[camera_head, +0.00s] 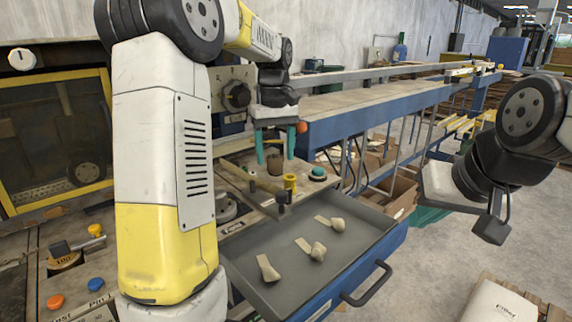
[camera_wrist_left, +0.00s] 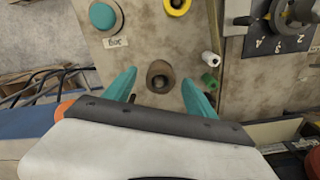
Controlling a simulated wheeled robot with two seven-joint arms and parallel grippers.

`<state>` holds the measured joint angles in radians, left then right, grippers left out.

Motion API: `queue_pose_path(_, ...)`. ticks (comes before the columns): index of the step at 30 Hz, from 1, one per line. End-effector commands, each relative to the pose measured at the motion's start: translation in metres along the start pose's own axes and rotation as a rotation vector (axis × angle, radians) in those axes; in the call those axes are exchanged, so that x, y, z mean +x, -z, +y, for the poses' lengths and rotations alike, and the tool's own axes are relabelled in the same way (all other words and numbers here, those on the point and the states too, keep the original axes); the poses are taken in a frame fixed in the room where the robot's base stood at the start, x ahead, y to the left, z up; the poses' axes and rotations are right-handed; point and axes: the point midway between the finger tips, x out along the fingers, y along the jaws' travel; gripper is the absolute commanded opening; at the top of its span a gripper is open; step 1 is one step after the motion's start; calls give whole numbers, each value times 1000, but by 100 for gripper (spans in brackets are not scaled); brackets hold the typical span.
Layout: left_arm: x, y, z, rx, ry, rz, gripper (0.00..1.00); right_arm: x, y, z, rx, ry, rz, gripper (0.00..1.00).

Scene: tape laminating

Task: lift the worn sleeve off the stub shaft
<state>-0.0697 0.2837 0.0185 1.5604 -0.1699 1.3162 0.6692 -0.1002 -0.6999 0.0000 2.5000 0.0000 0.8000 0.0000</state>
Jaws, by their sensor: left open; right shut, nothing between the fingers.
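The worn sleeve (camera_head: 275,163) is a short brown cylinder standing upright on a worn panel. In the left wrist view the sleeve (camera_wrist_left: 160,77) shows end-on as a brown ring with a dark centre. The stub shaft cannot be told apart inside it. My left gripper (camera_head: 276,158) points down with teal fingers open, one on each side of the sleeve. In the wrist view the left gripper (camera_wrist_left: 159,82) shows gaps between fingers and sleeve. My right gripper (camera_head: 446,188) is at the right, away from the panel; its fingers are not clearly seen.
A yellow ring piece (camera_head: 290,182) and a teal button (camera_head: 318,173) stand right of the sleeve. An open grey drawer (camera_head: 285,265) with several pale scrapers lies in front. White and green pegs (camera_wrist_left: 209,70) sit beside the right finger. A dial panel (camera_head: 236,95) stands behind.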

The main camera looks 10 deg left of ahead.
Motion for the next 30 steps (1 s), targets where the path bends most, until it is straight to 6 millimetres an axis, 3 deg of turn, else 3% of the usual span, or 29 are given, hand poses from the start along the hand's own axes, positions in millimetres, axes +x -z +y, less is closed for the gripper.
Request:
queue_pose_path(4, 16, 0, -1, 0, 1, -1, 64, 0, 0, 0, 0, 0, 0, 0)
queue_pose_path(12, 18, 0, 0, 0, 0, 1, 64, 0, 0, 0, 0, 0, 0, 0)
queue_pose_path(22, 18, 0, 0, 0, -1, 1, 0, 0, 0, 0, 0, 0, 0, 0)
queue_pose_path(30, 16, 0, 0, 0, -1, 2, 0, 0, 0, 0, 0, 0, 0, 0)
